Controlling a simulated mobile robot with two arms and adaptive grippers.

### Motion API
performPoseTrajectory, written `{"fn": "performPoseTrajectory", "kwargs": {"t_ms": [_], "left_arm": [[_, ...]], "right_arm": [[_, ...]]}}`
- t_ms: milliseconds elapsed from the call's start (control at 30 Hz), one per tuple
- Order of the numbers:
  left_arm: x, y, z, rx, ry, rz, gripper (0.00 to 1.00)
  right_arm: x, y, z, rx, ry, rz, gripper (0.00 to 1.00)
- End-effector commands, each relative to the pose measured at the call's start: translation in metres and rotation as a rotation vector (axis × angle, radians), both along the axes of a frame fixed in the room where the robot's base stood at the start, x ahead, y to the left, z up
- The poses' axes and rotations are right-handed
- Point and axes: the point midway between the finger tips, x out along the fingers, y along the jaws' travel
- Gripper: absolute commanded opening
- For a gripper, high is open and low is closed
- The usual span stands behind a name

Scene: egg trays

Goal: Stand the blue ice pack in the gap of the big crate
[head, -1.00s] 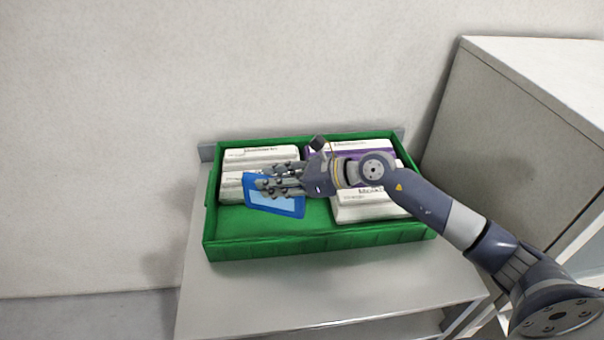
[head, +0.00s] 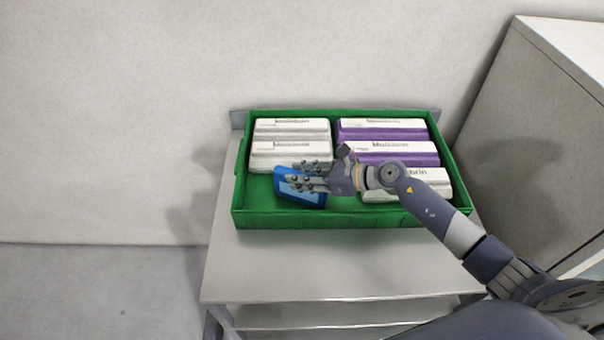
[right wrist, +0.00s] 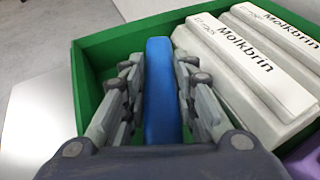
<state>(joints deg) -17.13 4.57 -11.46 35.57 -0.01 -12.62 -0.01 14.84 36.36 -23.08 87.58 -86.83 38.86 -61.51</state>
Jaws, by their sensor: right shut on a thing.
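The blue ice pack (head: 283,187) is held by my right gripper (head: 304,178) over the empty front-left space of the green crate (head: 330,218). It looks tilted in the head view. In the right wrist view the pack (right wrist: 160,85) shows edge-on between the two finger sets (right wrist: 158,72), with a crate wall (right wrist: 105,55) to its left and white cartons to its right. I cannot tell whether its lower edge touches the crate floor. My left gripper is not in view.
Two white cartons (head: 290,127) fill the crate's back left. Two purple-and-white cartons (head: 392,155) and a white one (head: 435,183) line its right side. The crate stands on a metal table (head: 320,265) with clear room in front. A grey cabinet (head: 545,130) is at right.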

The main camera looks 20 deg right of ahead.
Motion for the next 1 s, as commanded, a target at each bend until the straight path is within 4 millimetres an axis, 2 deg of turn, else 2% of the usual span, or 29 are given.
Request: {"fn": "performPoseTrajectory", "kwargs": {"t_ms": [300,333,400,833,1000], "left_arm": [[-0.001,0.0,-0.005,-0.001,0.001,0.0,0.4],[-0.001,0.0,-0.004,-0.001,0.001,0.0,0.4],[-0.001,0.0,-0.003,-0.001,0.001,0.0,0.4],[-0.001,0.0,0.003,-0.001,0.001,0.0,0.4],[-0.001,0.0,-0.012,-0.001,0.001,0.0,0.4]], "right_arm": [[0.001,0.0,-0.003,0.001,-0.003,-0.001,0.0],[0.0,0.0,-0.003,0.0,0.0,0.0,0.31],[0.0,0.0,-0.002,0.0,0.0,0.0,0.46],[0.0,0.0,0.003,0.0,0.0,-0.001,0.46],[-0.016,-0.021,0.006,-0.005,0.0,-0.001,0.46]]}}
